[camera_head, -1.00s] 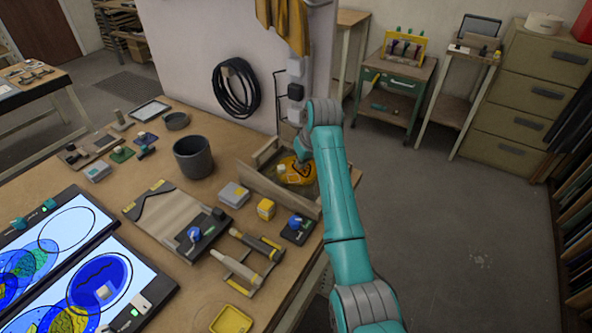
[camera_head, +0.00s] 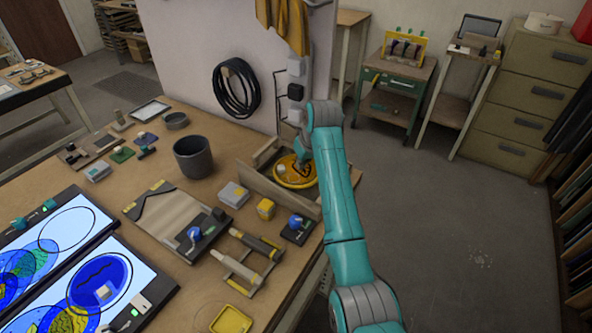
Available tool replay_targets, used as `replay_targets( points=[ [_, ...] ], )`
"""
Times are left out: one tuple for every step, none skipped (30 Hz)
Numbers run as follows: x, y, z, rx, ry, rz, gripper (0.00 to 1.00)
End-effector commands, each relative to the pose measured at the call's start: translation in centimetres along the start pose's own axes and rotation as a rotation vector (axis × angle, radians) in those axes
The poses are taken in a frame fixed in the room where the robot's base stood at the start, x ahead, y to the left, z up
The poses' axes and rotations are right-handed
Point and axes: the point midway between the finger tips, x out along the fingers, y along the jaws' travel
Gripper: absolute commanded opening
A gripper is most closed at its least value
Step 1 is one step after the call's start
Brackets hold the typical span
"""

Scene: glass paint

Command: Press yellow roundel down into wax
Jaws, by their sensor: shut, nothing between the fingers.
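The yellow roundel (camera_head: 290,178) lies in the open wooden tray (camera_head: 262,183) at the back right of the workbench. It has dark markings and a small pale knob-like piece on it. My teal arm reaches in from the lower right. My gripper (camera_head: 300,163) is shut at the roundel's upper right side, with nothing seen in it. It looks close to or touching the roundel, but I cannot tell which. The wax under the roundel is mostly hidden, and the arm covers the tray's right part.
A dark pot (camera_head: 193,157) stands left of the tray. A yellow block (camera_head: 265,209), a grey-topped box (camera_head: 234,195) and a blue-knobbed tool (camera_head: 297,224) stand in front of it. Two lit panels (camera_head: 75,260) lie at the lower left. The floor at right is clear.

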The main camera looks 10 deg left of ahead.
Motion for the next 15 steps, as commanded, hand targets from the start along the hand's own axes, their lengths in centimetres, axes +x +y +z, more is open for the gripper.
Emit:
replay_targets(
  points=[
    [0.1, 0.0, 0.1, 0.001, -0.005, -0.002, 0.0],
    [-0.1, 0.0, 0.1, 0.001, -0.005, -0.001, 0.0],
    [-0.3, 0.0, 0.0, 0.001, -0.005, -0.001, 0.0],
    [-0.4, 0.0, -0.1, 0.001, -0.005, -0.001, 0.0],
    [-0.6, 0.0, -0.2, 0.001, -0.004, -0.001, 0.0],
    [-0.8, 0.0, -0.3, 0.001, -0.004, -0.001, 0.0],
    [-1.0, 0.0, -0.4, 0.0, -0.003, -0.001, 0.0],
    [-1.2, 0.0, -0.4, 0.0, -0.003, -0.001, 0.0],
    [-1.4, 0.0, -0.5, 0.0, -0.002, -0.001, 0.0],
    [-1.5, 0.0, -0.6, 0.0, -0.002, 0.0, 0.0],
    [-1.7, 0.0, -0.7, 0.0, -0.001, 0.0, 0.0],
    [-1.9, 0.0, -0.8, 0.0, -0.001, 0.0, 0.0],
    [-2.0, 0.0, -0.8, 0.0, -0.001, 0.0, 0.0],
    [-2.1, 0.0, -0.9, 0.0, -0.001, 0.0, 0.0],
    [-2.3, 0.0, -1.0, 0.0, -0.001, 0.0, 0.0]
  ],
)
